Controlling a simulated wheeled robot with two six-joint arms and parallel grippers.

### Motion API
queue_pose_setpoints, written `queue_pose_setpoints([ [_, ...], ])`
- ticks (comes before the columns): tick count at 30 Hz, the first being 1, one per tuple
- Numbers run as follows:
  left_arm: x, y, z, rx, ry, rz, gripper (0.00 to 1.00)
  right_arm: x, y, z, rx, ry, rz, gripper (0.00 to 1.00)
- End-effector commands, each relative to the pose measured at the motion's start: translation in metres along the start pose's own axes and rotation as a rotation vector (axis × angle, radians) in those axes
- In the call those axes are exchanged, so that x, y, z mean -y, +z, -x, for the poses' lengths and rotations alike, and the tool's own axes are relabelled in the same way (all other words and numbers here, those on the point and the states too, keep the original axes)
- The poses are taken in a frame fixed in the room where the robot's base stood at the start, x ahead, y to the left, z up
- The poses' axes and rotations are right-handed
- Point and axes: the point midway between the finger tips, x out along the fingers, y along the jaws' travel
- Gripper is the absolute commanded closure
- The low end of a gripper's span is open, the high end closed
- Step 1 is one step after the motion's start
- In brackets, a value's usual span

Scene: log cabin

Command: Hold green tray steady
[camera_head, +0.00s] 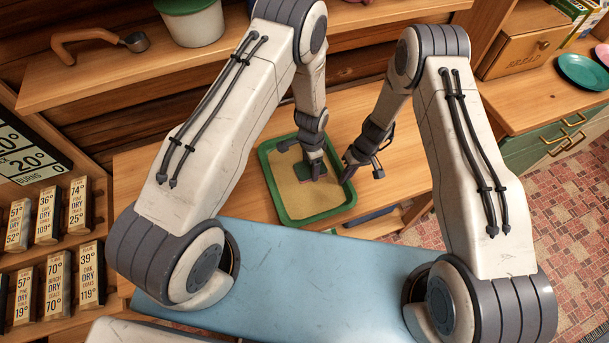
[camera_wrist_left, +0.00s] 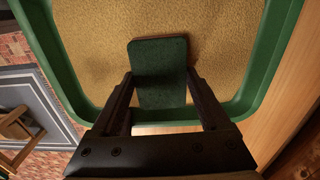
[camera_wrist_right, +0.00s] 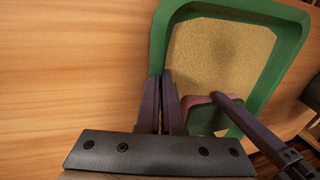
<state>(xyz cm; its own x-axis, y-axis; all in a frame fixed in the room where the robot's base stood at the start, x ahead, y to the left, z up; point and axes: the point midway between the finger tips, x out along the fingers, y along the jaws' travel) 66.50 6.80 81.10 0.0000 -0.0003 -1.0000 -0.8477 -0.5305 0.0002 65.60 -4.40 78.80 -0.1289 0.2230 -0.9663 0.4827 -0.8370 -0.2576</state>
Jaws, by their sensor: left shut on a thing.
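The green tray (camera_head: 276,198) lies on the wooden bench and holds a layer of tan, grainy material (camera_head: 310,199). My left gripper (camera_head: 313,171) reaches into it, shut on a green block (camera_wrist_left: 160,68) above or on that layer; contact cannot be told. The block (camera_wrist_right: 205,117) shows a pinkish edge in the right wrist view. My right gripper (camera_head: 349,168) is at the tray's right rim. In the right wrist view, its fingers (camera_wrist_right: 162,90) are close together with the rim (camera_wrist_right: 158,50) running in between them. The pinched stretch is hidden.
The wooden bench (camera_head: 410,165) is clear right of the tray. A blue surface (camera_head: 290,270) lies in front. A shelf (camera_head: 100,80) behind bears a white pot (camera_head: 194,27) and a brown-handled tool (camera_head: 85,38). A bread box (camera_head: 520,50) stands at right.

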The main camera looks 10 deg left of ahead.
Motion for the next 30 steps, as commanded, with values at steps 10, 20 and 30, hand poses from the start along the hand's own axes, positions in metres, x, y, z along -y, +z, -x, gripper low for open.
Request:
queue_pose_setpoints([
  [10,0.000,0.000,-0.007,0.000,0.000,0.000,0.65,0.000,0.000,0.000,0.000,0.000,0.000,1.00],
  [20,0.000,0.002,-0.011,0.000,0.000,0.001,0.65,0.000,0.000,0.000,0.000,0.000,0.000,1.00],
  [30,0.002,0.030,-0.010,0.000,0.000,0.002,0.65,0.000,0.000,0.000,0.000,0.000,0.000,1.00],
])
